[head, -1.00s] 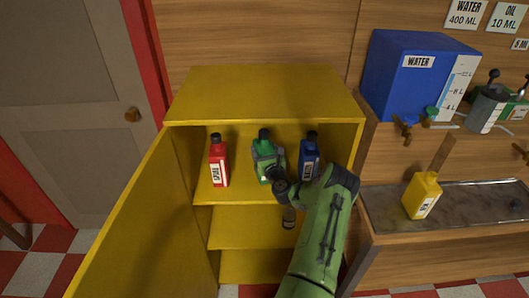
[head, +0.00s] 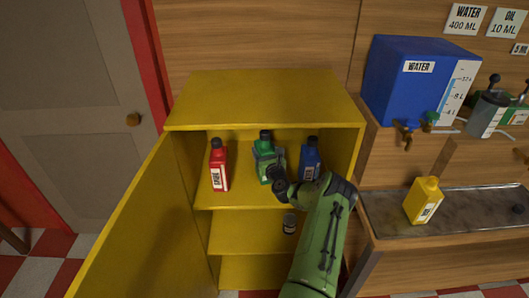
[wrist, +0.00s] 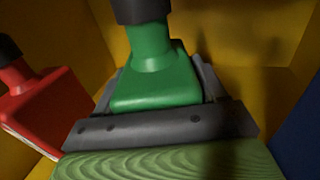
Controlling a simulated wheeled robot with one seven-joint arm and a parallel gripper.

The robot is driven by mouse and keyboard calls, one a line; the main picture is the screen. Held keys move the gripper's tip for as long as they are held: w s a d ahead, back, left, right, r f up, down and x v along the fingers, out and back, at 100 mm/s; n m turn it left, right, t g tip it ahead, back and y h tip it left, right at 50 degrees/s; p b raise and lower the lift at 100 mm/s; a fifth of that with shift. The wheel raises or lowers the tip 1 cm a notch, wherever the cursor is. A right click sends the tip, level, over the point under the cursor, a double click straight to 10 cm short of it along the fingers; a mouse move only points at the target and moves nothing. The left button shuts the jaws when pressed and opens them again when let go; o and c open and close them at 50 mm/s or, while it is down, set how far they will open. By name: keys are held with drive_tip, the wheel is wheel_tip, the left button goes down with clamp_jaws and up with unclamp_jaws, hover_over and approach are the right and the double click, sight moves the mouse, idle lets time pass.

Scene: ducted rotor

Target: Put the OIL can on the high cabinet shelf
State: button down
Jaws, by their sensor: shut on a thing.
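A green can (head: 264,145) with a dark cap stands upright in the top compartment of the yellow cabinet, between a red can and a blue can. My gripper (head: 270,166) is shut on the green can; the wrist view shows the dark jaws on both sides of its green body (wrist: 157,82). The high shelf (head: 240,198) runs below the cans; I cannot tell whether the green can's base touches it. Its label is hidden, so I cannot read whether it is the OIL can. A yellow can (head: 424,200) with an unreadable label stands on the counter at right.
The red can (head: 218,166) and blue can (head: 309,160) stand close on either side. The cabinet door (head: 135,225) is open to the left. A blue WATER tank (head: 410,90) is at right.

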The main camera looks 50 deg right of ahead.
drive_tip(key=shift+f+b, duration=0.45)
drive_tip(key=shift+b, duration=0.05)
idle(0.4)
drive_tip(key=shift+c, duration=0.4)
unclamp_jaws()
drive_tip(key=shift+o, duration=0.4)
drive_tip(key=shift+f, duration=0.15)
drive_tip(key=b+v, duration=0.2)
drive_tip(key=v, duration=0.8)
drive_tip(key=shift+r, duration=0.3)
drive_tip(key=shift+a, duration=0.1)
